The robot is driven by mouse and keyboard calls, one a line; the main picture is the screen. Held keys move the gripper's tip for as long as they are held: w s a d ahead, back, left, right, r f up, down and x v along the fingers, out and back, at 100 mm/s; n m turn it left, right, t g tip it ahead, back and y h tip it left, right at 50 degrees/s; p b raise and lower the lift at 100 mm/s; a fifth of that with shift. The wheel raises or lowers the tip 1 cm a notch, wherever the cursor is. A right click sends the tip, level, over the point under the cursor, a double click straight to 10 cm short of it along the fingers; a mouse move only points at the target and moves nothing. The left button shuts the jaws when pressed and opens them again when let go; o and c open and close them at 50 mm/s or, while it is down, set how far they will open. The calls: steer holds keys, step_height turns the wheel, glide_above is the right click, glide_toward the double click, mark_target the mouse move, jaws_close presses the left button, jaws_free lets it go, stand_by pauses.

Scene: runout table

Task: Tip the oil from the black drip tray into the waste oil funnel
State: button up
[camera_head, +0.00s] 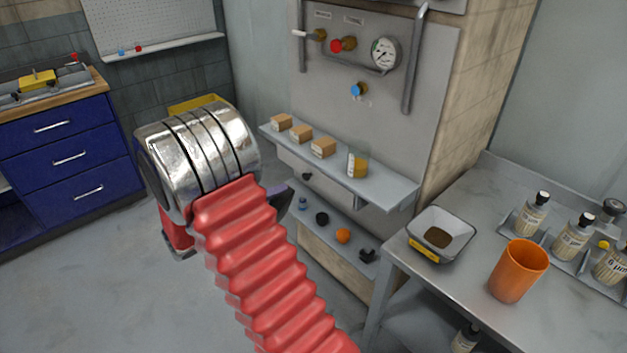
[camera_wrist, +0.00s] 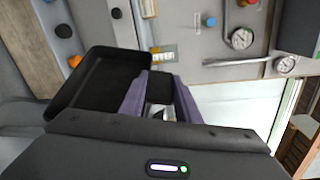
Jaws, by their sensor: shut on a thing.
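The black drip tray (camera_wrist: 85,105) shows in the wrist view, left of my gripper's purple fingers (camera_wrist: 160,92), which are shut on its near side. The tray looks dark inside, and I cannot make out oil in it. In the head view my silver wrist and red arm hide most of my gripper, and only a dark purple bit shows behind the wrist. A grey square basin (camera_head: 463,226) with a yellow label and a dark brown middle stands on the right bench. It may be the waste oil funnel, but I cannot tell for sure. It is well right of my gripper.
An orange cup (camera_head: 518,271) stands just right of the basin, with several labelled bottles (camera_head: 573,238) behind it. A wall shelf (camera_head: 385,186) holds small boxes, with knobs on a lower shelf. Blue drawers (camera_head: 62,150) stand at the left. The floor between is open.

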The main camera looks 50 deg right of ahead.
steer(key=w+a+f+n+t+y, duration=0.1)
steer(key=a+f+n+t, duration=0.1)
steer(key=a, duration=0.7)
steer(key=w+a+f+n+t+y, duration=0.1)
steer(key=w+a+f+n+t, duration=0.1)
steer(key=a+f+t, duration=0.3)
steer(key=w+a+f+n+t+y, duration=0.1)
steer(key=a+f+n+t, duration=0.3)
steer(key=a, duration=1)
step_height(320, 180, down, 2)
steer(key=shift+w+f+y, duration=0.1)
steer(key=shift+w+y, duration=0.3)
steer(key=shift+w, duration=0.35)
